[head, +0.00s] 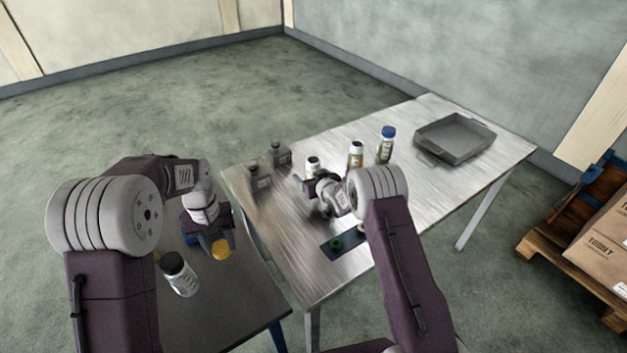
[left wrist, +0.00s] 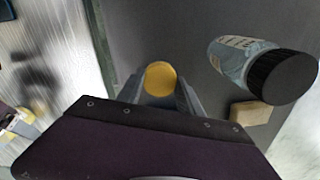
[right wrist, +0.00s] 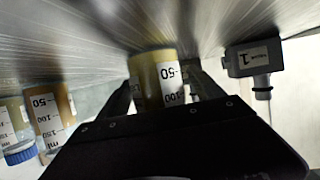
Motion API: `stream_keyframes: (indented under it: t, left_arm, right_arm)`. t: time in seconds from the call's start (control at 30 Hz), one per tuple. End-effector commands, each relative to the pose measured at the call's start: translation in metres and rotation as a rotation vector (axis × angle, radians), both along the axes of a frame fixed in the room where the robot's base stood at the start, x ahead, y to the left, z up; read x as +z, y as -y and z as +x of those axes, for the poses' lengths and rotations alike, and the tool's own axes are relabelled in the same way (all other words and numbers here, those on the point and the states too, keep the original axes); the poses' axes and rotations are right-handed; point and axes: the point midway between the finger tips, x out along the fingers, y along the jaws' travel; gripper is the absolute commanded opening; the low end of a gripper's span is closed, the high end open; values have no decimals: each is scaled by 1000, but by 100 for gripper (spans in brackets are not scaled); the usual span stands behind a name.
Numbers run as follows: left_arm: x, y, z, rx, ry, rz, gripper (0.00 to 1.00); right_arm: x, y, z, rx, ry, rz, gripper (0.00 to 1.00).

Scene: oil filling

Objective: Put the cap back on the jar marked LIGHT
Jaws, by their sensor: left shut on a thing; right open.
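The yellow cap (head: 221,250) is in my left gripper (head: 215,238), just above the dark table at the lower left. In the left wrist view the cap (left wrist: 160,78) sits between the fingers. My right gripper (right wrist: 165,92) is open, its fingers on either side of a graduated jar (right wrist: 156,75) with yellowish contents, standing on the metal table. That jar seems to be the one behind the gripper (head: 312,165) in the head view. No LIGHT marking is readable. A brownish jar (head: 355,157) and a blue-capped jar (head: 386,147) stand to its right.
A black-capped jar (head: 180,274) and a tan block (left wrist: 250,113) are on the dark table. Two dark bottles (head: 260,178) (head: 279,155) stand at the metal table's left. A green cap (head: 337,243) lies on a dark mat (head: 350,240). A grey tray (head: 455,141) is far right.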

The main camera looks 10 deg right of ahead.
Motion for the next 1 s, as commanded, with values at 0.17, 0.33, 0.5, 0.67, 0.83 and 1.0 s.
stream_keyframes:
  t: [0.17, 0.33, 0.5, 0.67, 0.83, 1.0]
  left_arm:
    - [0, 0, 0, 0, 0, 0, 6]
    - [0, 0, 0, 0, 0, 0, 6]
    - [0, 0, 0, 0, 0, 0, 6]
    - [0, 0, 0, 0, 0, 0, 6]
    - [1, 0, 0, 0, 0, 0, 6]
    - [2, 0, 0, 0, 0, 0, 6]
  right_arm:
    - [0, 0, 0, 0, 0, 0, 49]
    - [0, 0, 0, 0, 0, 0, 4]
    - [1, 0, 0, 0, 1, 0, 4]
    - [3, 0, 0, 0, 2, 0, 4]
    - [12, 0, 0, 0, 2, 0, 4]
    - [28, 0, 0, 0, 4, 1, 4]
